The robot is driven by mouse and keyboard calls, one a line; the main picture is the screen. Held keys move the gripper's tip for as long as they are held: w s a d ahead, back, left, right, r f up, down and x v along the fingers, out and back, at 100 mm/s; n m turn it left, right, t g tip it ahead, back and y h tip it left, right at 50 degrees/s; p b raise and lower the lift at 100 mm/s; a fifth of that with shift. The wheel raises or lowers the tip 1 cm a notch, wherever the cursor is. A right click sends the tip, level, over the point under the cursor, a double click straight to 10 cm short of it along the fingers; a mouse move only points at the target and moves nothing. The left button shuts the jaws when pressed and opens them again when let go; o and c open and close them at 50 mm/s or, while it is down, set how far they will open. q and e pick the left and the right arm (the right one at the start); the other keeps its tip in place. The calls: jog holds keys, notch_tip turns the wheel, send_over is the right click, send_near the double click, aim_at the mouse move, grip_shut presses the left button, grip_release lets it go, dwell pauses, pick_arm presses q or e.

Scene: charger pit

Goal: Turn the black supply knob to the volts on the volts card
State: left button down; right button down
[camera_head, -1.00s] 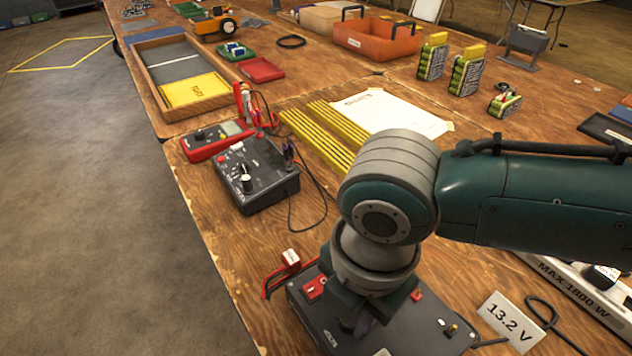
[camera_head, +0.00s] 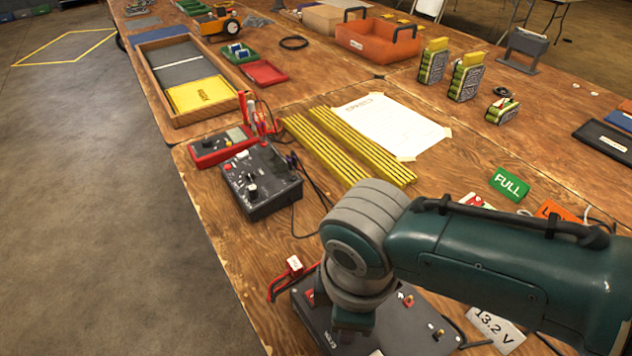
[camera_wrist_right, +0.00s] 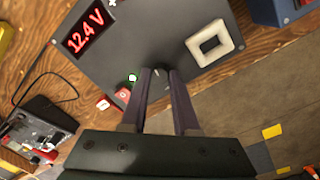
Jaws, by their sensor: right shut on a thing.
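The dark grey supply box (camera_head: 388,339) stands at the near edge of the table, partly hidden under my right arm. In the right wrist view its red display (camera_wrist_right: 86,32) reads 12.4 V. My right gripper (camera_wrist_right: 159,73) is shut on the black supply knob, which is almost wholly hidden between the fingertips. In the head view the right gripper (camera_head: 350,338) points down onto the box top beside the "VOLTS" lettering. My left gripper is not in view.
A black device with knobs (camera_head: 260,180) and a red multimeter (camera_head: 220,145) stand beyond the box. Yellow strips (camera_head: 345,145) and a taped paper (camera_head: 390,125) lie behind.

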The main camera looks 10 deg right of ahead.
jog(key=m, duration=0.3)
jog(key=shift+m+p, duration=0.35)
jog(key=shift+m, duration=0.05)
jog(key=m, duration=0.3)
jog(key=shift+m, duration=0.3)
jog(key=m, duration=0.3)
jog(key=shift+w+p, duration=0.1)
jog(key=shift+p, duration=0.2)
jog(key=shift+m+g, duration=0.3)
jog(key=shift+m, duration=1.5)
jog(key=c, duration=0.7)
grip_release()
jog(key=shift+o, duration=0.2)
